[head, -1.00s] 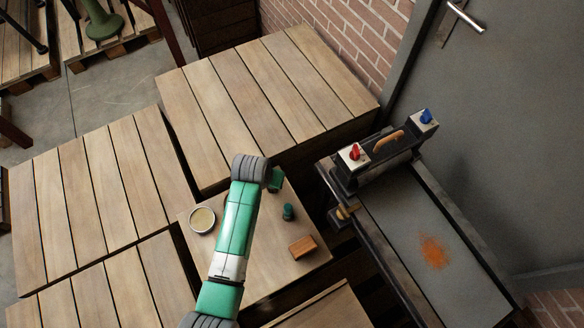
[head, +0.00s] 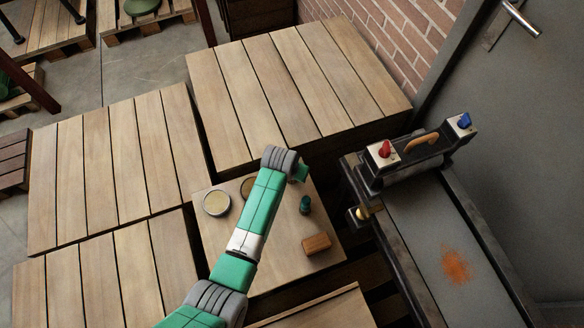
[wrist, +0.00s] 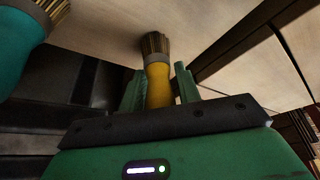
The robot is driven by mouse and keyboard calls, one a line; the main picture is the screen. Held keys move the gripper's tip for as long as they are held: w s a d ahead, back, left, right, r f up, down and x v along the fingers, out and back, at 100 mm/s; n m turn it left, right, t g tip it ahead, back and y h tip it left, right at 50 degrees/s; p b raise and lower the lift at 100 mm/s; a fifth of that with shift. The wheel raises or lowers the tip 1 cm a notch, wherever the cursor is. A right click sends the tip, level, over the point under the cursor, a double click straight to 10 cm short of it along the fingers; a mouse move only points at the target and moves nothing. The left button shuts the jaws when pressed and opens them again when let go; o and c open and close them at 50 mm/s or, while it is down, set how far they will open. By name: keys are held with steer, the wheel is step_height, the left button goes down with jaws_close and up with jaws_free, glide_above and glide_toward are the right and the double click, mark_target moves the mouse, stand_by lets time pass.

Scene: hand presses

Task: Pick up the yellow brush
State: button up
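The yellow brush (wrist: 158,82) shows in the wrist view, its bristles toward the wooden tabletop and its yellow handle between the two fingers of my gripper (wrist: 160,88). A narrow gap shows beside the handle at the right finger, so the fingers look open around it. In the head view my gripper (head: 302,172) is at the far edge of the small wooden table (head: 275,270); the yellow brush is hidden there behind my arm.
A teal brush (head: 305,205) stands close to my gripper and also shows in the wrist view (wrist: 22,45). An orange-brown block (head: 316,244) and a round tin (head: 216,203) are on the table. A hand press (head: 410,160) stands right.

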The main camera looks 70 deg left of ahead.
steer(key=c, duration=0.5)
steer(key=shift+c, duration=0.3)
steer(key=shift+r, duration=0.1)
